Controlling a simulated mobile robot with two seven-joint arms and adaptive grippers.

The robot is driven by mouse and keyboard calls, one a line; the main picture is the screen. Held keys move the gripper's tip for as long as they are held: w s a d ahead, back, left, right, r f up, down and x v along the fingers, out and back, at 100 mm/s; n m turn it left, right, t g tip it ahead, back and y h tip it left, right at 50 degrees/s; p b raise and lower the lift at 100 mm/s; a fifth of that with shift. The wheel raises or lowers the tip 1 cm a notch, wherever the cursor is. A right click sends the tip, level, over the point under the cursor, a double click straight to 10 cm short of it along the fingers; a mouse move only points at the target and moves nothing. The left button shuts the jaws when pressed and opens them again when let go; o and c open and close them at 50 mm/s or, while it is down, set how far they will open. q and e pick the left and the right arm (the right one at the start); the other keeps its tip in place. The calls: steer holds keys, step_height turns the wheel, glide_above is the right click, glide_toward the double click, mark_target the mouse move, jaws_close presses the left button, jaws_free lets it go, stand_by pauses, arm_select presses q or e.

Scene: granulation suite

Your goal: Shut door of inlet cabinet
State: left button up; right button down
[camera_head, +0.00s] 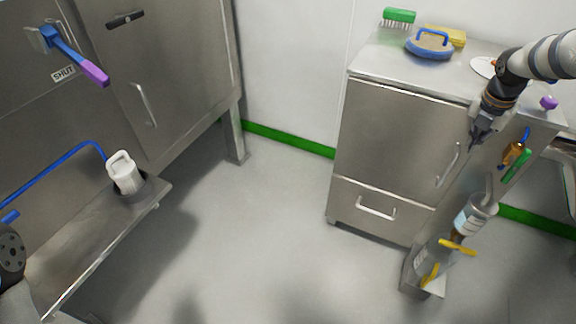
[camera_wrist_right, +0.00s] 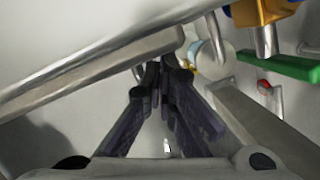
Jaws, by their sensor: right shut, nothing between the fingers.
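A low steel cabinet (camera_head: 395,135) stands at the right with a door above a drawer. Its door looks about flush; I cannot tell if a small gap is open at its right edge. The door's upright bar handle (camera_head: 448,166) is near that edge. My right gripper (camera_head: 474,143) is shut and empty, pointing down close above and right of the handle; contact cannot be told. In the wrist view its fingers (camera_wrist_right: 163,75) are together beside a long steel edge (camera_wrist_right: 90,75). My left gripper is out of view. No label names the inlet cabinet.
A large steel cabinet (camera_head: 180,60) at the left has a closed-looking door, a blue and purple lever (camera_head: 80,58) and a "SHUT" label. A shelf (camera_head: 95,235) holds a white canister (camera_head: 124,172). Brushes lie on the low cabinet's top. The middle floor is clear.

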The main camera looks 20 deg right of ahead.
steer(key=shift+w+d, duration=0.15)
steer(key=shift+d, duration=0.05)
steer(key=shift+r, duration=0.15)
stand_by(0.3)
